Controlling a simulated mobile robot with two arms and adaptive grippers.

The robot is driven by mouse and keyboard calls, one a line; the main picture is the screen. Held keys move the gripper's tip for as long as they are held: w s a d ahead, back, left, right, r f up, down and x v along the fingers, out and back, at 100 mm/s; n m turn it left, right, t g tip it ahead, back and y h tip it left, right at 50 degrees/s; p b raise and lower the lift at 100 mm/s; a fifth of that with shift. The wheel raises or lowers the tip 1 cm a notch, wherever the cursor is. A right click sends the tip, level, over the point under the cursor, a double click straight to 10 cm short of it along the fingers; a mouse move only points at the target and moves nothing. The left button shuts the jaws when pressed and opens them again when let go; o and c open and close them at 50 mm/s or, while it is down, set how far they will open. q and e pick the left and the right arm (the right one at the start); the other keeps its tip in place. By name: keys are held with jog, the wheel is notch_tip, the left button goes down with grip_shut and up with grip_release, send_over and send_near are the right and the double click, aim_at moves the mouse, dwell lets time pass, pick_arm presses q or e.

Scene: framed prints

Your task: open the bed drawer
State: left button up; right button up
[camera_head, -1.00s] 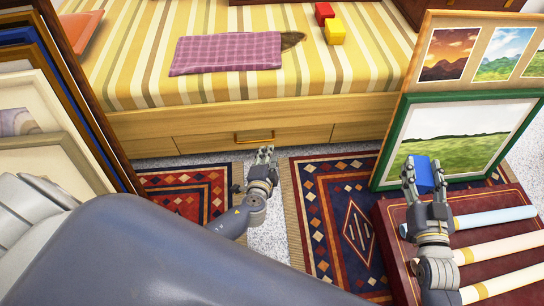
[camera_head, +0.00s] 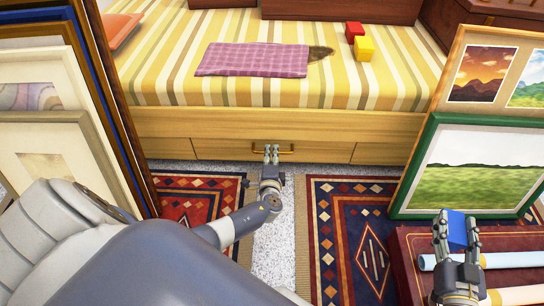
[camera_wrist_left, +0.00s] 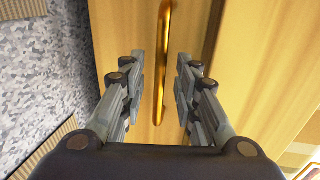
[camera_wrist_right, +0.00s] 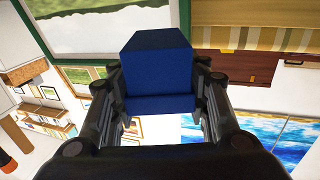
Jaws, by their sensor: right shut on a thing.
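The bed drawer (camera_head: 220,149) is a wooden front low in the bed's side, and it looks shut. Its brass handle (camera_head: 287,151) is a thin bar. My left gripper (camera_head: 271,151) is at the drawer front, by the left part of the handle. In the left wrist view the handle (camera_wrist_left: 161,70) runs between the two open fingers, with a gap on each side. My right gripper (camera_head: 455,225) is shut on a blue block (camera_head: 457,230), held at the lower right. The blue block also fills the middle of the right wrist view (camera_wrist_right: 158,70).
The striped bed (camera_head: 180,85) carries a purple checked cloth (camera_head: 255,60), a red block (camera_head: 354,30) and a yellow block (camera_head: 364,49). Framed prints lean at left (camera_head: 45,130) and right (camera_head: 480,165). Patterned rugs (camera_head: 345,230) lie on the speckled floor.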

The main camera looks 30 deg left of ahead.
pick_arm(q)
jog(key=shift+x, duration=1.05)
grip_shut()
